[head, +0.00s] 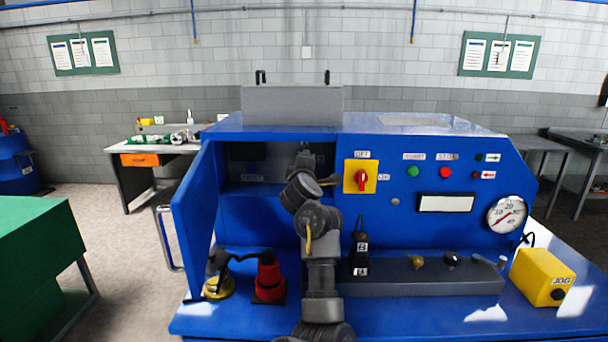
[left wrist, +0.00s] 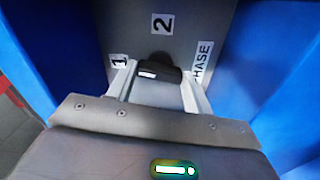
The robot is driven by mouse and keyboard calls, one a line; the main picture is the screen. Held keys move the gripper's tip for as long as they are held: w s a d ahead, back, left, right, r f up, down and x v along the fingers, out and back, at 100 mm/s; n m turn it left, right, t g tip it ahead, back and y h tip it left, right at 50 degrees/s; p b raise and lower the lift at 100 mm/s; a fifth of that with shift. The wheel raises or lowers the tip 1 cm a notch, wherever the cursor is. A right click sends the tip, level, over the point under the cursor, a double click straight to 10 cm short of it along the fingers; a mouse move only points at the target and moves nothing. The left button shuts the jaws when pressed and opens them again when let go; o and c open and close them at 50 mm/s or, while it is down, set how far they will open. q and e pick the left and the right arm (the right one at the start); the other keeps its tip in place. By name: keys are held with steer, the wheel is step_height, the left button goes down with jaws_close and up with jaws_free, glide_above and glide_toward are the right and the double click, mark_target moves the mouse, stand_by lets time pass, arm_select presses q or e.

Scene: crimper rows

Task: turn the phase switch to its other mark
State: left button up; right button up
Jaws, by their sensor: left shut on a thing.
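The phase switch is a black knob (left wrist: 160,68) with a white pointer mark, on a grey plate (left wrist: 205,25) in the left wrist view. A mark "1" is left of the knob, a mark "2" is above it, and the label "PHASE" is at right. The white pointer shows on the knob's left part; I cannot tell exactly which mark it faces. My left gripper (left wrist: 157,80) is shut on the knob, a finger on each side. In the head view my left gripper (head: 306,158) reaches into the open cabinet bay, and my arm hides the switch. My right gripper is not in view.
The blue cabinet door (head: 195,218) stands open at left of the bay. A red rotary switch (head: 362,177) on a yellow plate is right of my arm. A red device (head: 268,277), a black device (head: 360,250) and a yellow JOG box (head: 542,276) stand on the blue ledge.

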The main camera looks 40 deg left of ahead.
arm_select(q)
steer(key=shift+n+b, duration=0.75)
steer(key=shift+n, duration=0.15)
steer(key=o, duration=1)
steer(key=shift+s+d+f, duration=0.1)
steer(key=shift+s+d, duration=0.15)
steer(key=shift+s, duration=0.1)
steer(key=v, duration=1)
steer(key=shift+b, duration=0.35)
